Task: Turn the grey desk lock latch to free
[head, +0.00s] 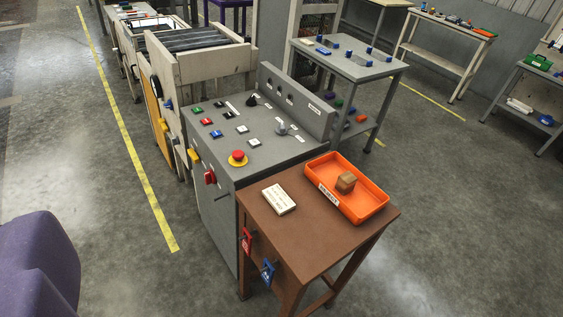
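The grey control desk (228,167) stands in the middle of the view, with rows of coloured buttons on its sloping top. A small grey latch or knob (283,129) sits on a round plate at the right of this top, beside small white labels. It looks like the lock latch, but its exact turn is too small to read. My gripper is not in view.
A brown table (310,235) adjoins the desk's front right, with an orange tray (375,209) holding a brown block, a white sign, and red and blue tags hanging in front. Floor left of the desk is open, with a yellow line.

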